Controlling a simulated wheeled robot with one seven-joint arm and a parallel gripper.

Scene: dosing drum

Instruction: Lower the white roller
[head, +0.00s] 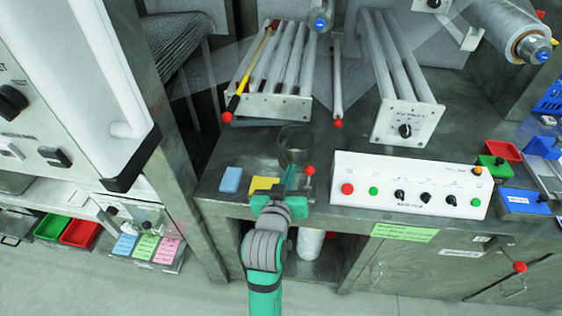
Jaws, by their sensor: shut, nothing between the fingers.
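A slim pale roller (337,75) with a red ball at its lower end stands between two roller frames at the back of the bench. The left frame holds several pale rollers (293,60); the right frame holds several more (390,60). I cannot tell for certain which one is the white roller. My gripper (290,178) is over the front edge of the bench, shut and empty, apart from all the rollers. Its fingertips are partly hidden by its own body. A red-ball lever (310,171) stands just to its right.
A dark see-through cup (295,144) stands just beyond my gripper. A white control panel (410,184) fills the bench to the right. A large white machine panel (75,75) stands at the left.

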